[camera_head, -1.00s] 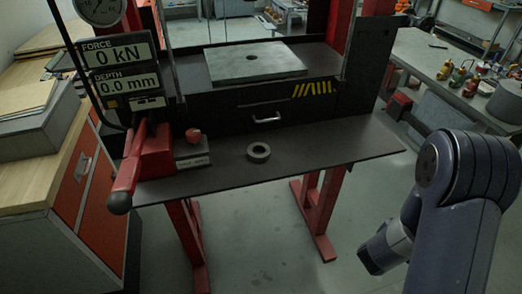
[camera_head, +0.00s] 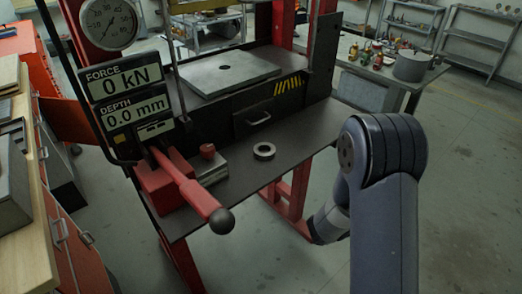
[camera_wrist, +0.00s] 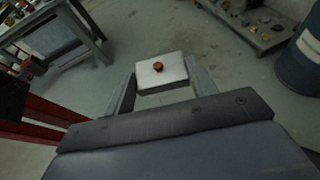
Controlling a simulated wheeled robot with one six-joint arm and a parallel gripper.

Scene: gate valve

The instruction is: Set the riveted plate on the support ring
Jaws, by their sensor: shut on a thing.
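The riveted plate (camera_wrist: 150,77) is a pale, square-cornered plate with an orange-brown rivet (camera_wrist: 158,66) on its top. In the wrist view it sits between the two fingers of my gripper (camera_wrist: 161,80), which is shut on it, held over the floor. The support ring (camera_head: 264,151) is a small grey ring with a dark hole, lying flat on the dark front shelf of the press in the head view. Nothing lies on the ring. My gripper and the plate do not show in the head view, where my arm is right of the shelf, apart from the ring.
A red lever with a black ball end (camera_head: 221,221) juts out left of the ring. A grey block (camera_head: 212,172) with a red knob stands beside it. A thick plate (camera_head: 230,73) lies on the press bed behind. The shelf right of the ring is clear.

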